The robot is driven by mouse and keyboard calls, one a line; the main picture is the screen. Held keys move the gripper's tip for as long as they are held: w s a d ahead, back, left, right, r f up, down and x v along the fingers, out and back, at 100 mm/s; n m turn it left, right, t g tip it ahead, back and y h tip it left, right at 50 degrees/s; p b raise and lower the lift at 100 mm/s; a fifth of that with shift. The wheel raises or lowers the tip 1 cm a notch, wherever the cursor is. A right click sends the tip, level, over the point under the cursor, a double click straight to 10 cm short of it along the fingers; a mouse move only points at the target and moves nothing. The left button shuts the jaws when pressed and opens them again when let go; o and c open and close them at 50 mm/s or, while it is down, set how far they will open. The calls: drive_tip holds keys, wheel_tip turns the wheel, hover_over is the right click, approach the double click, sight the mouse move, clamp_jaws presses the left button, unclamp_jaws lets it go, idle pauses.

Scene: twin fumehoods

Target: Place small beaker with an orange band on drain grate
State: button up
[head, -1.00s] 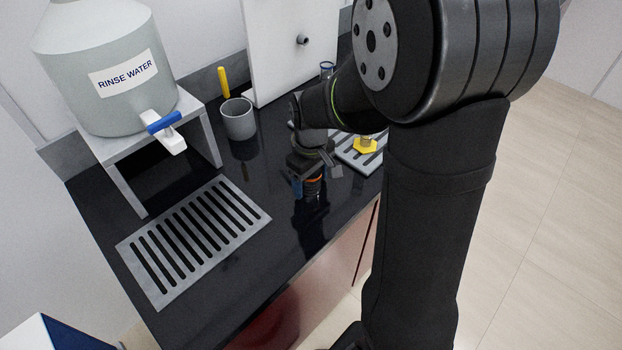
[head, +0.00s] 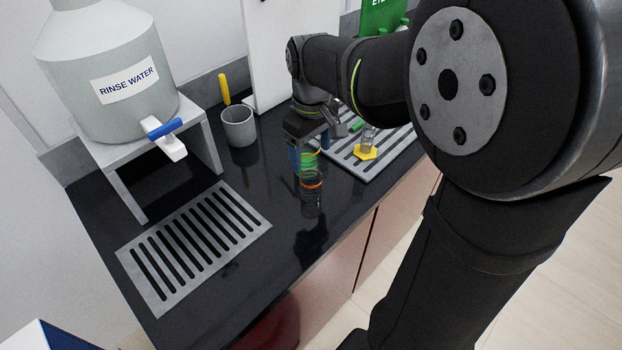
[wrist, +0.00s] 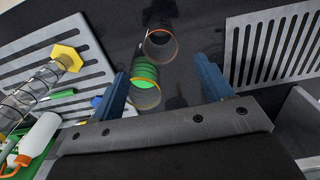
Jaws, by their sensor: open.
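The small clear beaker with an orange band (head: 312,193) stands upright on the black counter. It also shows in the wrist view (wrist: 160,46), beyond the fingertips. A similar clear beaker with green bands (head: 308,163) stands just behind it, and in the wrist view (wrist: 145,85) it appears between the fingers, nearer the left one. My gripper (head: 310,154) is open, with blue fingers (wrist: 162,68), above and behind the orange-banded beaker and apart from it. The slotted drain grate (head: 236,257) lies at the front left, bare; a slotted grate shows at right in the wrist view (wrist: 232,50).
A rinse water tank (head: 105,85) with a blue-handled tap stands on a grey stand (head: 205,135) behind the grate. A second grate (head: 375,170) carries a yellow-based cylinder (head: 366,152). The counter between the orange-banded beaker and drain grate is clear.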

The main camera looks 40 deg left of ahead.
drive_tip(key=d+r+y, duration=0.4)
drive_tip(key=d, duration=0.1)
approach(309, 181)
drive_tip(key=x, duration=0.5)
drive_tip(key=s+x, duration=0.1)
drive_tip(key=x, duration=0.2)
drive_tip(key=shift+s+d+f, duration=0.1)
drive_tip(key=shift+d, duration=0.15)
drive_tip(key=shift+y, duration=0.3)
drive_tip(key=c, duration=1.1)
drive_tip(key=shift+c, duration=0.2)
